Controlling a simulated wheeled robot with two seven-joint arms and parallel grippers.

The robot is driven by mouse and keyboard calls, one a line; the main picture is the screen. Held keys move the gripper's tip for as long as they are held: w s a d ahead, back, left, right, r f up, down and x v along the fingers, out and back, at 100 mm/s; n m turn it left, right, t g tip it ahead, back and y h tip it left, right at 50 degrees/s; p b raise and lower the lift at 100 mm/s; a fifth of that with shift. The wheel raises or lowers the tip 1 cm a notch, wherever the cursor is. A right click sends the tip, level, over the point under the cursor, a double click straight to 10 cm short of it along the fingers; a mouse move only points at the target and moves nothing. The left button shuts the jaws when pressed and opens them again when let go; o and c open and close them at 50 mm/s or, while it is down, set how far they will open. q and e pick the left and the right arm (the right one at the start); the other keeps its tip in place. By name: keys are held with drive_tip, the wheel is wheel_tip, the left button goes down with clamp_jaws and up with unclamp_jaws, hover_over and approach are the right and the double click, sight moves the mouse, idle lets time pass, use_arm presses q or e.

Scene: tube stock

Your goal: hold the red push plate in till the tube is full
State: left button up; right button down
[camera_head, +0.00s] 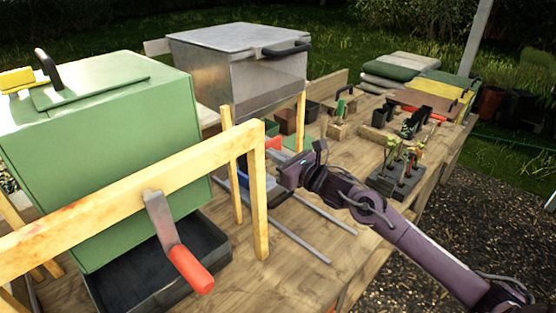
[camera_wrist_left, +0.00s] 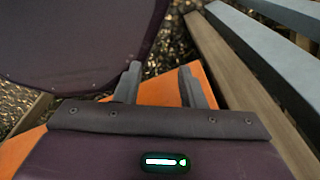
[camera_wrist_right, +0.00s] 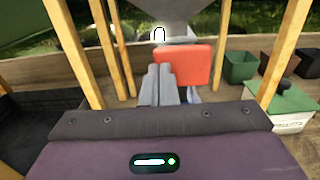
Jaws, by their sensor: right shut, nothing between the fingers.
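The red push plate (camera_wrist_right: 183,65) hangs below the grey metal funnel (camera_wrist_right: 165,12) in the right wrist view. A small part of the push plate (camera_head: 273,143) shows in the head view. My right gripper (camera_wrist_right: 160,70) is shut and empty; its fingertips overlap the plate's left edge in the picture. Whether they touch it, I cannot tell. In the head view my right gripper (camera_head: 284,177) is just below the plate. A bluish shape (camera_head: 243,168) sits behind it, mostly hidden; whether it is the tube is unclear. My left gripper (camera_wrist_left: 160,85) is open, over an orange surface.
The metal hopper (camera_head: 240,65) stands on wooden posts. A green box (camera_head: 110,150) with a red-handled crank (camera_head: 190,268) stands at left behind a wooden rail (camera_head: 130,190). Pots and a plant tray (camera_head: 400,180) are on the right. Two metal rails (camera_head: 300,235) lie on the bench.

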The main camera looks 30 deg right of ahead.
use_arm(q)
drive_tip(key=shift+w+a+f, duration=0.15)
drive_tip(key=shift+w+f, duration=0.55)
drive_tip(key=shift+w, duration=0.1)
use_arm(e)
drive_tip(key=shift+x, duration=1)
use_arm(q)
drive_tip(key=shift+s, duration=0.2)
drive_tip(key=shift+f+b, duration=0.1)
drive_tip(key=shift+b, duration=0.2)
idle(4.2)
